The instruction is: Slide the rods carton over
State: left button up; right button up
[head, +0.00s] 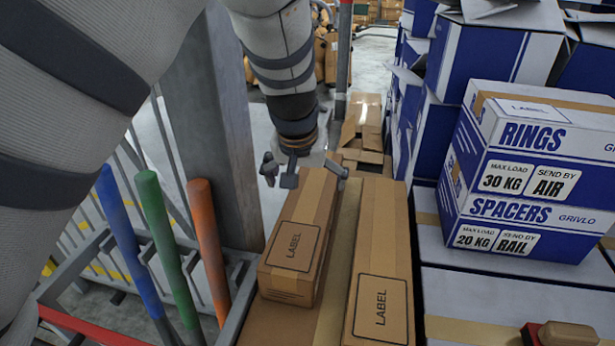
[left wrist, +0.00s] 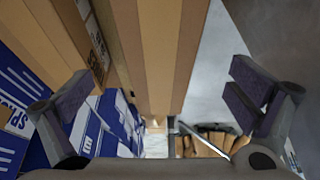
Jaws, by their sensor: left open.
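No "rods" wording is readable on any carton. Two brown cartons marked LABEL lie side by side in the head view: a shorter one (head: 297,232) on the left and a longer one (head: 383,240) on the right. My left gripper (head: 303,172) is at the far end of the shorter carton, its fingers spread and empty. In the left wrist view the open fingers (left wrist: 157,88) stand on either side of a taped brown carton (left wrist: 160,45). Contact cannot be told. My right gripper is not in view.
Blue-white RINGS (head: 540,125) and SPACERS (head: 530,215) boxes are stacked on the right. Blue (head: 130,240), green (head: 163,225) and orange (head: 207,240) posts and a grey column (head: 210,120) stand on the left. An open brown carton (head: 362,135) lies beyond the gripper.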

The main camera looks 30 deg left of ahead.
aim_at(309, 200)
pick_arm(q)
jog(key=b+x, duration=0.2)
jog(key=x, duration=0.8)
jog(key=shift+f, duration=0.45)
jog(key=shift+w+a+f, duration=0.1)
jog(key=shift+w+f, duration=0.25)
jog(key=shift+f, duration=0.15)
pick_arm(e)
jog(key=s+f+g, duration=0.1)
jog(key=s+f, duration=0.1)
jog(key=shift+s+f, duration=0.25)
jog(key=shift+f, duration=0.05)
